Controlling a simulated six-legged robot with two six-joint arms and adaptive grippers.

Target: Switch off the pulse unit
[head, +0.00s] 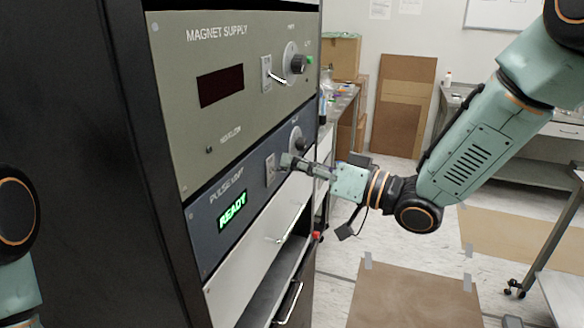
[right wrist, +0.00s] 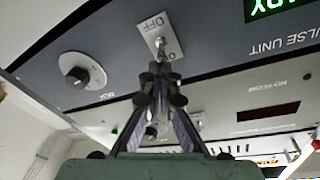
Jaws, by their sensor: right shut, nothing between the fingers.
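The pulse unit (head: 232,190) is a dark blue panel in the rack, with a lit green READY display (head: 232,211). Its pale switch plate (head: 270,170) is to the right of the display. In the right wrist view, the plate (right wrist: 172,46) carries OFF lettering and a small metal toggle (right wrist: 160,43). My right gripper (head: 286,160) is shut and empty, its tips at the plate. In the right wrist view its fingertips (right wrist: 162,74) are just below the toggle; I cannot tell whether they touch it. My left gripper is out of view.
The magnet supply (head: 225,125) is above, with its own switch (head: 267,74) and knob (head: 294,62). The pulse unit's knob (head: 297,139) is close to my right gripper. A pale panel (head: 250,243) with handles is below. A cart (head: 560,265) stands at the right.

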